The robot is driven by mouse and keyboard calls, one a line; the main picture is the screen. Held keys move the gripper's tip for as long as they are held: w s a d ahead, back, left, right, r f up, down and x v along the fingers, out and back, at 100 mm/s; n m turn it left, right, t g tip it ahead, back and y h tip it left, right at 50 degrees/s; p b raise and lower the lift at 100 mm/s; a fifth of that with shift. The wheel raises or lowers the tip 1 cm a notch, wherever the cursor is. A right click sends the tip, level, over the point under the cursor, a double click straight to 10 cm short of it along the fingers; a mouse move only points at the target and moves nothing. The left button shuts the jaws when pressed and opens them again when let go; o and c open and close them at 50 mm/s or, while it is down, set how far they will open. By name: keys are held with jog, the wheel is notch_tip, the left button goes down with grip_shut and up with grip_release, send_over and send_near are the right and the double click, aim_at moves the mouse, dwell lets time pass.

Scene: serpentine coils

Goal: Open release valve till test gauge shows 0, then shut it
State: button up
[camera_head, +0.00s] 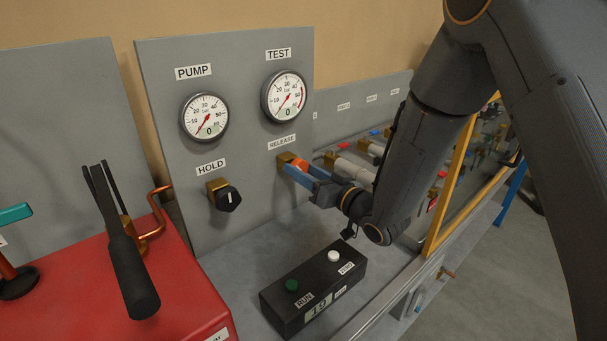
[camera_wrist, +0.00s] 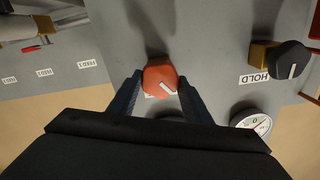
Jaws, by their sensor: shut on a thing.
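The release valve has an orange knob (camera_head: 300,164) on a brass body (camera_head: 287,159), under the RELEASE label on the grey panel. My gripper (camera_head: 308,171) is shut on this knob. The wrist view does not show the test gauge's face clearly.
The pump gauge (camera_head: 204,118) also reads 0. A black hold knob (camera_head: 229,198) sits left of the valve, clear of my gripper. A black box (camera_head: 314,286) with RUN and a white button stands below. A red pump unit (camera_head: 190,290) with a black lever is at left.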

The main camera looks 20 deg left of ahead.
jog(key=m, duration=0.3)
jog(key=shift+m+b, duration=0.35)
jog(key=shift+m, duration=1.75)
jog(key=shift+f, duration=0.1)
jog(key=o, duration=1.1)
jog(key=shift+c, duration=0.2)
jog(key=b+v, duration=0.2)
jog(key=v, duration=0.5)
jog(key=shift+s+d+b, duration=0.15)
jog(key=shift+d+b, duration=0.25)
